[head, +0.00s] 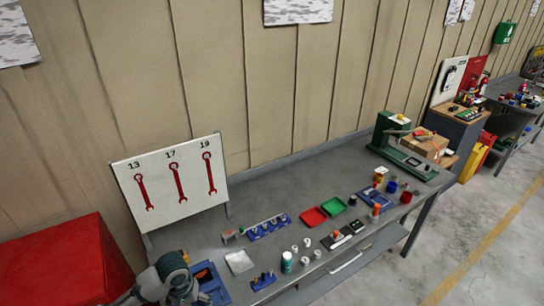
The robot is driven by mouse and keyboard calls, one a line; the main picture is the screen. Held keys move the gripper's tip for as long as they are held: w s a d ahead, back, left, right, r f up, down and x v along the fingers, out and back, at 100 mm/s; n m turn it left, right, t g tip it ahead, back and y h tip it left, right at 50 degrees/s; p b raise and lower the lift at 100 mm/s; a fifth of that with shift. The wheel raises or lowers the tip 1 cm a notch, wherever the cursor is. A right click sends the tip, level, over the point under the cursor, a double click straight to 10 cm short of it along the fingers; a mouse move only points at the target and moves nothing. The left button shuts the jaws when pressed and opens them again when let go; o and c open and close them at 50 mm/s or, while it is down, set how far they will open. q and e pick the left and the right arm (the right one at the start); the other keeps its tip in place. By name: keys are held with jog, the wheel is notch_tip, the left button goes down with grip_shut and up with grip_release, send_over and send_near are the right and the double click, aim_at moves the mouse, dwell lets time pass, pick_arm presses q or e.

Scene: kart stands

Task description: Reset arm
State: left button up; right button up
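A rounded grey-green part of my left arm shows at the bottom left of the head view, over the near left end of the grey workbench (285,195). No fingers can be made out on it, and I see no gripper there. Nothing of my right arm or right gripper shows. The arm part overlaps a blue tray (205,272) at the bench's left end and hides some of it.
A red box (60,262) stands at the left. On the bench are a wrench board (172,178), a white pad (239,262), a red tray (313,217), a green tray (334,206), a green press (385,130) and several small parts. Open floor (485,240) lies right.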

pick_arm(q)
jog(key=s+d+f+m+t+h, duration=0.2)
jog(key=s+d+f+m+h, duration=0.15)
jog(key=s+d+f, duration=0.6)
jog(key=s+a+f+t+y, duration=0.1)
jog(key=s+a+f+y, duration=0.35)
jog(key=s+a, duration=0.4)
notch_tip(320, 180, down, 28)
jog(key=s+d+f+h+b, duration=0.1)
jog(key=s+d+b, duration=0.1)
jog(key=b, duration=0.2)
jog(key=s+a+f+g+b, duration=0.2)
jog(key=s+a+f+b, duration=0.1)
jog(key=s+f, duration=1.5)
notch_tip(320, 180, down, 4)
jog(key=shift+s+a+r+b, duration=0.2)
jog(key=shift+s+r+b, duration=0.05)
jog(key=shift+b, duration=0.4)
pick_arm(e)
notch_tip(320, 180, down, 8)
jog(key=shift+s+f, duration=0.15)
jog(key=shift+s, duration=0.3)
pick_arm(q)
jog(key=shift+n, duration=0.25)
pick_arm(e)
jog(key=shift+d, duration=0.15)
